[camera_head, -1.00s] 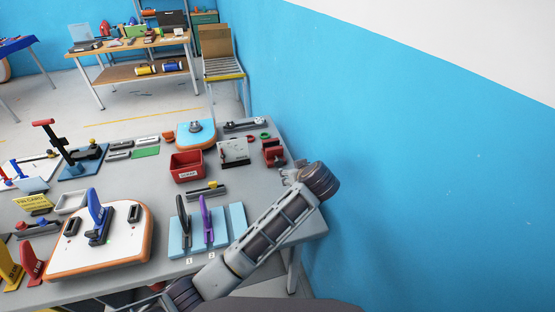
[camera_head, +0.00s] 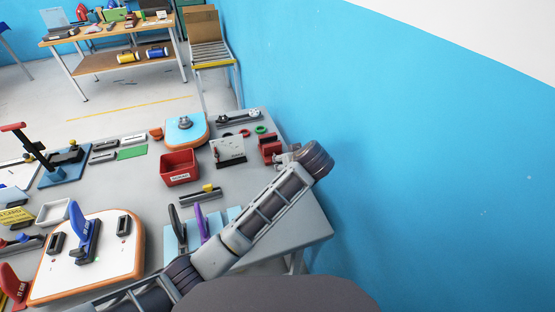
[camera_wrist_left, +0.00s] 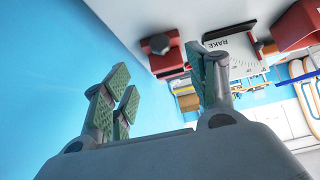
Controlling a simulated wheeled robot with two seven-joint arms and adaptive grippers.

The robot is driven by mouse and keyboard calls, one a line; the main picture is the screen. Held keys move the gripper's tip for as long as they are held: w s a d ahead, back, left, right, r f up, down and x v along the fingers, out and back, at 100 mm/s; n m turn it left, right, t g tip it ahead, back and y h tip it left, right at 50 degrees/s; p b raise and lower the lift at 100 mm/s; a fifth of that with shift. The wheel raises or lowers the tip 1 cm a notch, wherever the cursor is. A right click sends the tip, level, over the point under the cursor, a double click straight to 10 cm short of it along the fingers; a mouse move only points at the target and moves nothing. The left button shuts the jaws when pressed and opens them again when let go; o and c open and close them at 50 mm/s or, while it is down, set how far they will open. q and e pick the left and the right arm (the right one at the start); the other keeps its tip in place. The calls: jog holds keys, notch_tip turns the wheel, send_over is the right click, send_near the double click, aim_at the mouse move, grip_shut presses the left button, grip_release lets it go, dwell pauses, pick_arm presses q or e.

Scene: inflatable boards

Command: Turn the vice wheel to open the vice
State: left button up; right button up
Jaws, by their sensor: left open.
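The small red vice (camera_head: 269,148) stands near the right edge of the grey workbench. It also shows as a red block (camera_wrist_left: 166,63) in the left wrist view, with a dark knob-like part (camera_wrist_left: 159,44) on it that looks like its wheel. My left gripper (camera_head: 286,158) is close to the right side of the vice, partly hidden by my own wrist. In the left wrist view its green-padded fingers (camera_wrist_left: 165,88) are spread wide with nothing between them. The vice lies beyond the fingertips, apart from them as far as I can see. My right gripper is not in view.
Left of the vice stand a white gauge board (camera_head: 228,151), marked RAKE in the wrist view, and a red bin (camera_head: 180,168). Red and green rings (camera_head: 261,129) lie behind the vice. A blue wall (camera_head: 400,150) rises just right of the bench.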

pick_arm(q)
jog(key=shift+x, duration=6.9)
jog(key=c, duration=1)
jog(key=shift+c, duration=0.2)
jog(key=shift+s, duration=0.1)
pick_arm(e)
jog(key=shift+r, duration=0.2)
